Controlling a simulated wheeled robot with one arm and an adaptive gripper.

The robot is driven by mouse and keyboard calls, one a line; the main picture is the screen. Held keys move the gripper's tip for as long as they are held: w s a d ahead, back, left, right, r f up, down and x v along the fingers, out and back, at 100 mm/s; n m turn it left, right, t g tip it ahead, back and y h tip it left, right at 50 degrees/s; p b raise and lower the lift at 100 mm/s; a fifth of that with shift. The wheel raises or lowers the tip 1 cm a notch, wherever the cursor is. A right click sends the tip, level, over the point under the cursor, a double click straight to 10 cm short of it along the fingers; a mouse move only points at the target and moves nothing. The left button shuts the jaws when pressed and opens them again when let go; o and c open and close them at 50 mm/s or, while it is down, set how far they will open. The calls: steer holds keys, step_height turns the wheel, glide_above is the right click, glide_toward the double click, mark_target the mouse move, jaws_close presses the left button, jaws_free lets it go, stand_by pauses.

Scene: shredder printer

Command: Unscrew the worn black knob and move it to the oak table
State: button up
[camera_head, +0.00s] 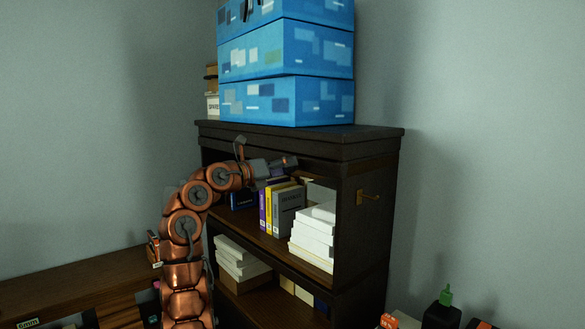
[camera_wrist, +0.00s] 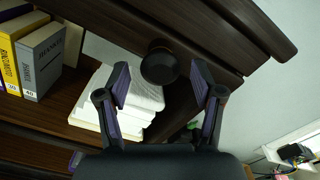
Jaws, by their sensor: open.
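The black knob (camera_wrist: 159,66) is round and dark in the wrist view, in front of the shelf's dark wood. It appears between my gripper's two fingertips (camera_wrist: 161,80), with a visible gap on each side. My gripper is open and holds nothing. In the head view my gripper (camera_head: 286,163) is at the bookshelf's upper opening, just under its top board; I cannot make out the knob there. A brown wooden surface (camera_head: 85,277) is at the lower left of the head view; I cannot tell whether it is the oak table.
The dark bookshelf (camera_head: 362,240) holds books (camera_head: 288,212) and white stacks (camera_head: 313,240) below my gripper. Several blue boxes (camera_head: 315,100) stand on its top. A brass-coloured fitting (camera_head: 366,196) sticks out from its right side. A dark bottle with a green top (camera_head: 446,297) is at lower right.

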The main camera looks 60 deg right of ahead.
steer(key=shift+p+x, duration=0.5)
steer(key=shift+x, duration=0.75)
jaws_close()
stand_by(0.4)
steer(key=n, duration=0.4)
steer(key=shift+n+p, duration=0.3)
steer(key=shift+n, duration=0.1)
steer(key=n, duration=0.4)
steer(key=shift+w, duration=0.1)
steer(key=shift+n+p, duration=0.3)
steer(key=shift+n, duration=1.1)
